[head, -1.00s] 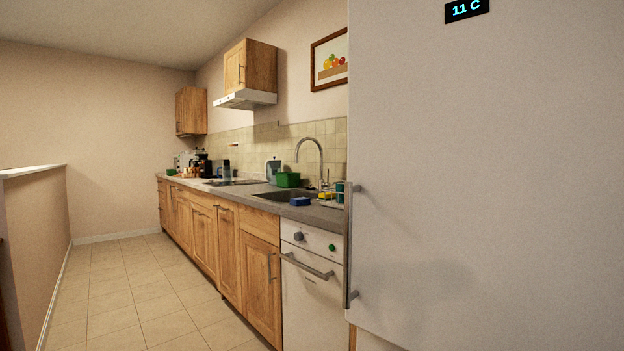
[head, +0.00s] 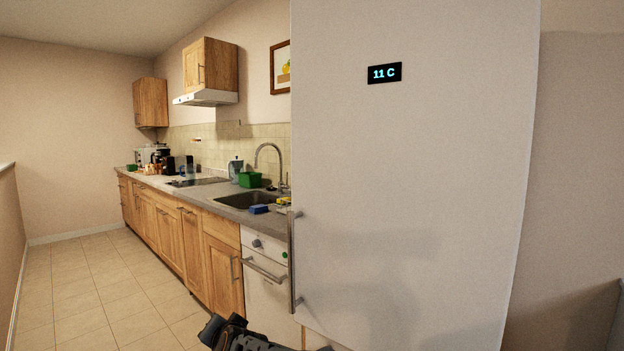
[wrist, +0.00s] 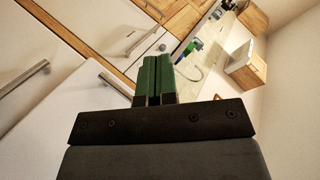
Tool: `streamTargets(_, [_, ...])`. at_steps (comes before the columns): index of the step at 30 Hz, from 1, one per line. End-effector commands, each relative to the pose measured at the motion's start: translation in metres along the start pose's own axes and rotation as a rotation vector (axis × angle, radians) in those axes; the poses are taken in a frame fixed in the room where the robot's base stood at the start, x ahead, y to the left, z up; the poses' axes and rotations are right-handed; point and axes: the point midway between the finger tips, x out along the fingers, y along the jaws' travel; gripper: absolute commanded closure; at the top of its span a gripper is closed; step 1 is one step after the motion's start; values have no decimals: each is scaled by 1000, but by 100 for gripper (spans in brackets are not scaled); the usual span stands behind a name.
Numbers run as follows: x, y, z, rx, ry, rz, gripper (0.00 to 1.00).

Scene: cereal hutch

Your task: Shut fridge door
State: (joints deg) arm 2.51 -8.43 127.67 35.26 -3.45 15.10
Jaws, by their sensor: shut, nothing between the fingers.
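The fridge door (head: 420,170) is a tall white panel filling the right of the head view. It has a blue-lit 11 C display and a vertical metal handle (head: 293,260) on its left edge. I see no gap into the fridge interior, but cannot tell whether the door is fully shut. My gripper (head: 216,330) shows dark at the bottom of the head view, left of the handle. In the wrist view my gripper (wrist: 154,62) has its green fingers together and empty. White panels with metal handles (wrist: 24,79) lie left of it there, apart from the fingers.
A white dishwasher (head: 266,290) and wooden cabinets (head: 190,240) run left of the fridge under the counter. A sink (head: 245,200), a green box (head: 250,180) and a blue sponge (head: 259,209) are on the counter. The tiled floor (head: 80,290) at left is clear.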

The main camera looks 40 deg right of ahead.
Motion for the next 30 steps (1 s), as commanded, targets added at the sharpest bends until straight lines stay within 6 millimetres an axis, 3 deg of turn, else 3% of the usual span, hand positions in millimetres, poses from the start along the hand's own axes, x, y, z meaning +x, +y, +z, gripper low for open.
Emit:
streamTargets(1, [-6,-35,-49,110,111,-18,100])
streamTargets(3, [-6,-53,-98,273,288,-34,100])
streamTargets(6, [-14,-64,-160,474,530,-39,100])
streamTargets(10, [-32,-63,-216,669,814,-26,100])
streamTargets(15, [-57,-54,-254,813,1088,3,100])
streamTargets(21, [-73,-46,-269,879,1254,26,100])
streamTargets(30, [-65,-25,-301,889,1290,33,100])
